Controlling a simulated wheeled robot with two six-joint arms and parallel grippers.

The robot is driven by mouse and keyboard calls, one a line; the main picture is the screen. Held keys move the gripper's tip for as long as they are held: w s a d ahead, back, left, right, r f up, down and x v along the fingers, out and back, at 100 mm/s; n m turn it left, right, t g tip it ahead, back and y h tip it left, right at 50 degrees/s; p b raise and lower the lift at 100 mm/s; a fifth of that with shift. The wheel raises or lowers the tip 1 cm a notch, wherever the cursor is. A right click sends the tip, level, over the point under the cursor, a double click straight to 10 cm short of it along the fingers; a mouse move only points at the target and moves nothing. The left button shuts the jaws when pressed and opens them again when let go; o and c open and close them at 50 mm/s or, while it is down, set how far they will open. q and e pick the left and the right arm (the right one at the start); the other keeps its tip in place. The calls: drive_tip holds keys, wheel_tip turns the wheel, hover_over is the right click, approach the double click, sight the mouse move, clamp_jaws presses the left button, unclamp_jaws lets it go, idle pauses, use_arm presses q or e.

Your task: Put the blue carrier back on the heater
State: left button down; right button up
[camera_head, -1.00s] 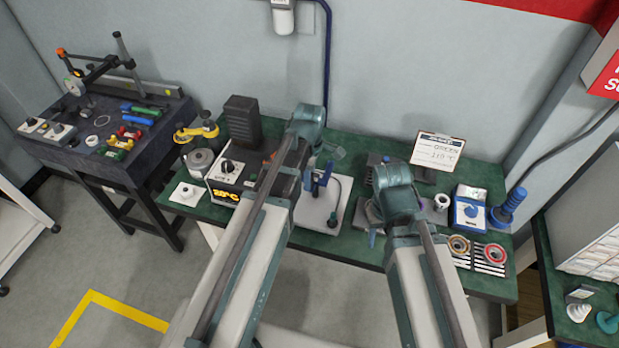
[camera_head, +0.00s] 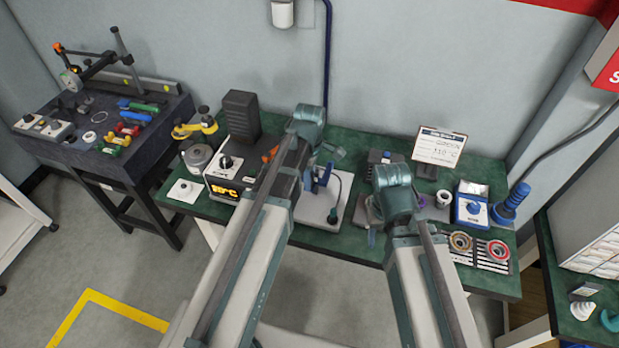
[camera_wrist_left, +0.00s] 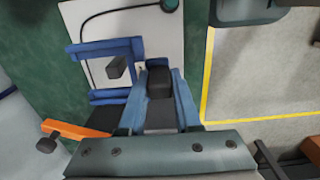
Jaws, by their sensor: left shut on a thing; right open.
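The heater (camera_head: 226,176) is a dark and white box with a knob and a lit orange display, left of my left arm on the green bench. My left gripper (camera_head: 312,180) is over the bench just right of the heater, largely hidden by its own wrist. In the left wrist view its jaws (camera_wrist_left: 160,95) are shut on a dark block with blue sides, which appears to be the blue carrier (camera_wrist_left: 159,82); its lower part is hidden. My right gripper (camera_head: 371,232) is open, over the front of the bench, partly hidden by its wrist.
An orange handle (camera_wrist_left: 75,129) shows by the heater. A tall dark block (camera_head: 241,115) stands behind the heater. A clipboard (camera_head: 438,147) and a blue-white box (camera_head: 470,207) are at right.

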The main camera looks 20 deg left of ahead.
use_arm(q)
drive_tip(key=shift+f+b, duration=4.35)
drive_tip(key=shift+f, duration=0.2)
drive_tip(key=shift+f+b, duration=0.6)
drive_tip(key=c, duration=0.5)
unclamp_jaws()
wheel_tip(320, 180, up, 11)
drive_tip(key=p, duration=1.1)
drive_tip(key=shift+r, duration=0.1)
